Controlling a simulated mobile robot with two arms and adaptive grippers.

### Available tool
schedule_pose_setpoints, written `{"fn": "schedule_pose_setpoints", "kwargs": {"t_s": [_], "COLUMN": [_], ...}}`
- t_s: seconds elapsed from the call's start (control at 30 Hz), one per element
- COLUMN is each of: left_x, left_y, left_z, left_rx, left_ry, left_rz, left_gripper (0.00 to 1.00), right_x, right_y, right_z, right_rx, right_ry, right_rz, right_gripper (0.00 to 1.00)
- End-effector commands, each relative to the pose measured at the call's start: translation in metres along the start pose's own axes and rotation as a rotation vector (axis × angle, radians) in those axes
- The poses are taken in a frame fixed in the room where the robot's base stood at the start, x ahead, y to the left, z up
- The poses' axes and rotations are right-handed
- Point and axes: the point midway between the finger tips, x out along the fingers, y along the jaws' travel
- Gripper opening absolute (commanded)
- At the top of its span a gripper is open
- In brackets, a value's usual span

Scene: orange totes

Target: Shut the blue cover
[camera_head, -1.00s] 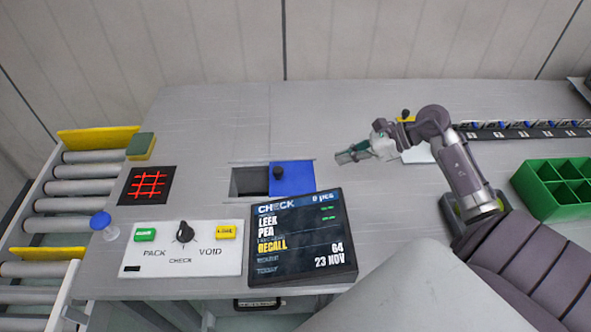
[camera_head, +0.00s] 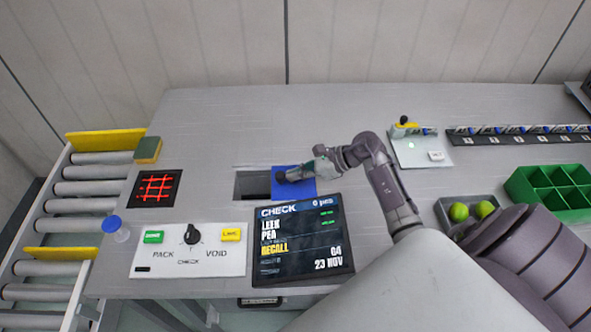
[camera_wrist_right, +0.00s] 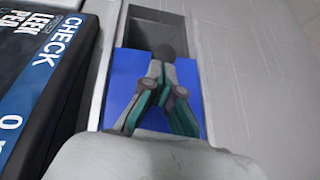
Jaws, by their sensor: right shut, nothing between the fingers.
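The blue cover (camera_head: 306,188) is a flat sliding plate with a dark round knob (camera_wrist_right: 164,52). It lies over the right part of a recess in the grey table; the dark opening (camera_head: 250,185) shows to its left. In the wrist view the blue cover (camera_wrist_right: 124,82) also shows, with the opening beyond the knob. My right gripper (camera_head: 288,177) is shut and empty, above the cover with its fingertips (camera_wrist_right: 158,68) right at the knob. Whether they touch the knob I cannot tell. My left gripper is not in view.
A tilted screen (camera_head: 300,240) stands just in front of the cover. A white panel (camera_head: 185,262) with buttons and a dial is at front left. A roller conveyor (camera_head: 95,188) is at far left. A grey tray (camera_head: 445,208) with green balls and a green crate (camera_head: 520,190) are at right.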

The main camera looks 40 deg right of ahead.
Motion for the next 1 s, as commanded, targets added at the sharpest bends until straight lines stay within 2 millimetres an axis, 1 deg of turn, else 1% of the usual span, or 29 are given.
{"fn": "schedule_pose_setpoints", "kwargs": {"t_s": [0.33, 0.47, 0.6, 0.73, 0.9, 1.0], "left_x": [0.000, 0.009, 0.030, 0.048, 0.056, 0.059], "left_y": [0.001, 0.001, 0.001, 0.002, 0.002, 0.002], "left_z": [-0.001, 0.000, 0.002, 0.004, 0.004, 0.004], "left_rx": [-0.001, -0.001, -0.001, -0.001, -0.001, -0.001], "left_ry": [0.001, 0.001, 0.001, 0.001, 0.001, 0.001], "left_rz": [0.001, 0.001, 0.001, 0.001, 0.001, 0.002], "left_gripper": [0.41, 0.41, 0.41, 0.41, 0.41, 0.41], "right_x": [0.002, 0.006, 0.021, 0.042, 0.076, 0.092], "right_y": [0.000, -0.002, -0.002, 0.005, 0.014, 0.017], "right_z": [0.000, 0.002, 0.009, 0.019, 0.045, 0.056], "right_rx": [-0.001, -0.009, -0.020, -0.011, -0.004, -0.002], "right_ry": [0.001, 0.003, 0.007, 0.005, 0.001, 0.001], "right_rz": [-0.001, -0.005, -0.009, -0.001, 0.002, 0.002], "right_gripper": [0.00, 0.00, 0.00, 0.00, 0.00, 0.00]}}
